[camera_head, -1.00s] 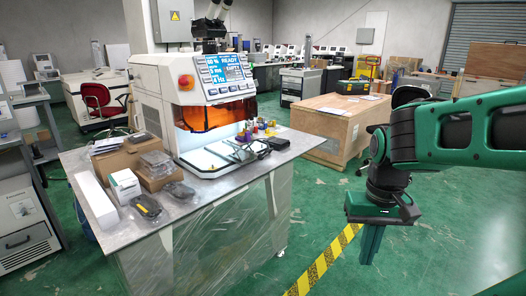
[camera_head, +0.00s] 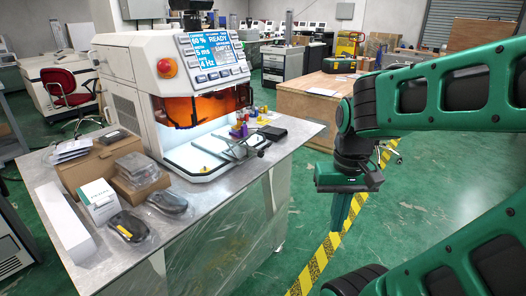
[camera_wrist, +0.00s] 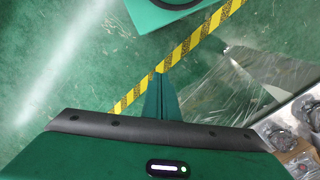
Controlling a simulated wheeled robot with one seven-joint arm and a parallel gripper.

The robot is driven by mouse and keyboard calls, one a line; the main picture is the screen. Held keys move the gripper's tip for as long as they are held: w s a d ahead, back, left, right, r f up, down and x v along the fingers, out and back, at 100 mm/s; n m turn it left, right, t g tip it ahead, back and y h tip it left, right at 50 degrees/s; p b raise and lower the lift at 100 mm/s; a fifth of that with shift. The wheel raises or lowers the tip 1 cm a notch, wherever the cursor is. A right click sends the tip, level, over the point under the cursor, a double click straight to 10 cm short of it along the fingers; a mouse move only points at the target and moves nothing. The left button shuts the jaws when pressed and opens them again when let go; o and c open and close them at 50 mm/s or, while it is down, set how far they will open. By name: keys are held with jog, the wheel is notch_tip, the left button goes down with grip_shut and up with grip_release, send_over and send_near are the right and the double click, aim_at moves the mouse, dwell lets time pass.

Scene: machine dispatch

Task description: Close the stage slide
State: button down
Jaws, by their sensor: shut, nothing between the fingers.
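The machine (camera_head: 165,90) is a white housing with a lit display, a red stop button and an orange window above a lit work bay. The stage slide (camera_head: 226,148) appears as a metal frame with rails and a handle, sticking out of the bay toward the table's front edge. My gripper (camera_head: 338,230) points down over the floor, to the right of the table and apart from the slide. Its fingers are together and empty. The fingers also show in the wrist view (camera_wrist: 160,78), over the green floor.
The metal table (camera_head: 215,192) has plastic-wrapped sides. Boxes (camera_head: 100,200) and wrapped devices (camera_head: 128,226) crowd its left. Small coloured items (camera_head: 240,128) and a black wallet-like item (camera_head: 273,133) lie by the slide. A wooden crate (camera_head: 305,98) stands behind my arm. Yellow-black tape (camera_head: 318,262) crosses the floor.

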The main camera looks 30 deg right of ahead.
jog(key=w+d+r+m+t+h, duration=0.1)
jog(key=w+d+r+m+t, duration=0.2)
jog(key=w, duration=1.3)
jog(key=w+d+r+m+t+h, duration=0.1)
jog(key=w+d+m+t+h, duration=0.2)
jog(key=w, duration=1.4)
jog(key=w+d+f+t+y, duration=0.1)
jog(key=w+f, duration=0.7)
jog(key=w, duration=0.1)
jog(key=shift+w+d, duration=0.15)
jog(key=shift+d, duration=0.1)
jog(key=shift+w+d, duration=0.15)
